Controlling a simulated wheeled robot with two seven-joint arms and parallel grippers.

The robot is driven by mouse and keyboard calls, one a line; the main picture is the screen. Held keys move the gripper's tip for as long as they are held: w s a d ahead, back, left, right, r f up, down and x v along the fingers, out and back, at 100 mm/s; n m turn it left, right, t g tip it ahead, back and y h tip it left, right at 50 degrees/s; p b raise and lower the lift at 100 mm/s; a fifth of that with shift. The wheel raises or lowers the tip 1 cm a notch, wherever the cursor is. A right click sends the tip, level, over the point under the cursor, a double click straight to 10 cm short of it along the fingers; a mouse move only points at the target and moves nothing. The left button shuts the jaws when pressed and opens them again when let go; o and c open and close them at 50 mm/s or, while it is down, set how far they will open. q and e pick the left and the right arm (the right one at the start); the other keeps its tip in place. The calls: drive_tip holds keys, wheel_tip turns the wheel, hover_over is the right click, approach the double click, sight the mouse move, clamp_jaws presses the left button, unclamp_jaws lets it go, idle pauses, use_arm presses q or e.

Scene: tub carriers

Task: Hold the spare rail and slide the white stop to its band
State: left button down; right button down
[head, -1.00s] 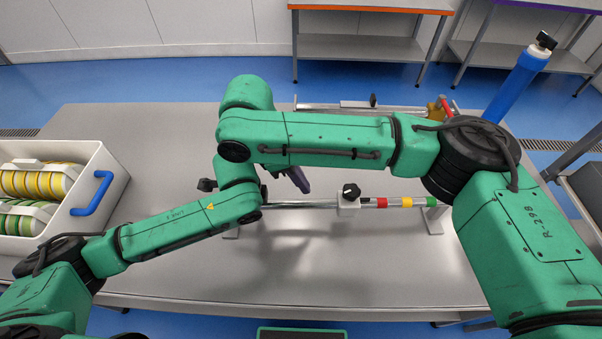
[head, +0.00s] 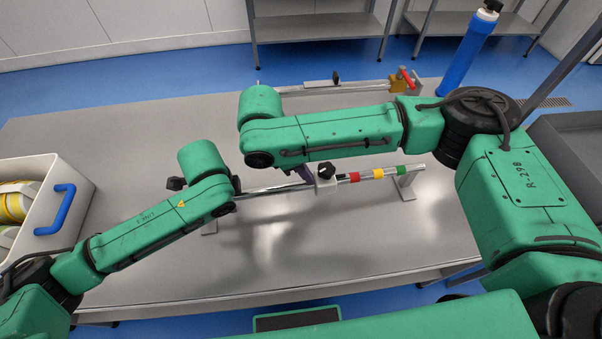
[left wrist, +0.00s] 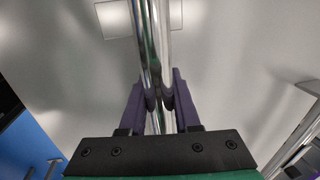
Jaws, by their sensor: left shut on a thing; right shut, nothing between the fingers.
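The near metal rail (head: 265,189) has red (head: 354,177), yellow (head: 377,174) and green (head: 401,170) bands toward its right end. The white stop (head: 326,187), with a black knob on top, sits on the rail just left of the red band. My right gripper (head: 305,174) shows as a shut purple fingertip close to the stop's left side; I cannot tell if they touch.
A second rail (head: 300,90) with a brass block (head: 398,85) and red lever lies along the table's back. A white tub (head: 35,225) with a blue handle stands at left. A blue cylinder (head: 465,55) stands at back right. The table's front (head: 250,265) is clear.

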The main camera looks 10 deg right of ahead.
sight(357, 175)
drive_tip(key=d, duration=1.4)
drive_tip(key=shift+w, duration=0.35)
drive_tip(key=a, duration=0.3)
drive_tip(key=shift+s+a, duration=0.1)
drive_tip(key=shift+a+r, duration=0.8)
drive_tip(key=v, duration=0.8)
drive_tip(key=shift+r, duration=0.15)
use_arm(q)
drive_tip(key=c, duration=0.5)
unclamp_jaws()
drive_tip(key=shift+c, duration=0.2)
